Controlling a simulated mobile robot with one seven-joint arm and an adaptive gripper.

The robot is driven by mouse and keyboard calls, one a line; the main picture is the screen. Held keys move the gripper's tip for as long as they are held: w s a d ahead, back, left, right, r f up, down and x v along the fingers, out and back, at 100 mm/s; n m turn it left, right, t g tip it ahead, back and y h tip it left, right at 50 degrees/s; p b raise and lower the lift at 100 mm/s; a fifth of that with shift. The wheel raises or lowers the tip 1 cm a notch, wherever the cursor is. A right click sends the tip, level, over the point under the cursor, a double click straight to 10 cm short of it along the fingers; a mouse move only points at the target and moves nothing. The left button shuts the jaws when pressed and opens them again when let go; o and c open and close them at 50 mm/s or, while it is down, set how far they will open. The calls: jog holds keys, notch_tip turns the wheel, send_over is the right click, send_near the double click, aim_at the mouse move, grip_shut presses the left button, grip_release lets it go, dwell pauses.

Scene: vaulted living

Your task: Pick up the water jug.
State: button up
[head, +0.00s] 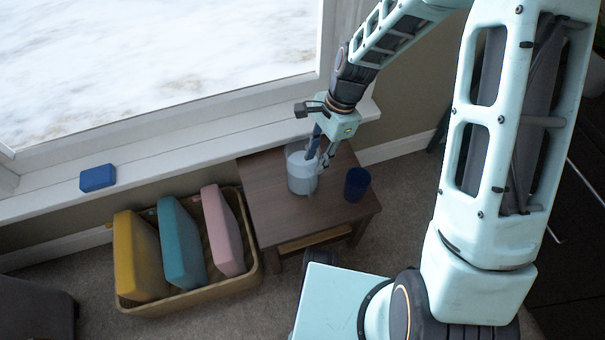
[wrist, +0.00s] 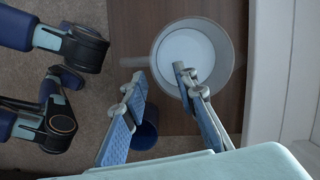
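The water jug is a pale grey-white, open-topped round vessel. It stands upright on a small brown wooden table (head: 262,190) and shows in the head view (head: 300,180) and the wrist view (wrist: 235,62). My gripper (head: 320,155) is above the jug's right side in the head view. In the wrist view my gripper (wrist: 160,76) is open, with one finger over the jug's opening and the other outside its rim on the left. Nothing is held between the fingers. I cannot tell whether the fingertips reach below the rim.
A dark blue cup (head: 357,184) stands on the table right of the jug; it also shows in the wrist view (wrist: 146,133). A basket (head: 188,290) with yellow, teal and pink items stands left of the table. The window sill (head: 45,204) runs behind, bearing a blue block (head: 98,178).

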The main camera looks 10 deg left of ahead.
aim_at(312, 168)
jog(key=b+x, duration=0.2)
jog(key=x, duration=0.4)
jog(key=shift+s+d+f, duration=0.1)
jog(key=shift+f, duration=0.05)
jog(key=shift+c, duration=0.6)
grip_shut()
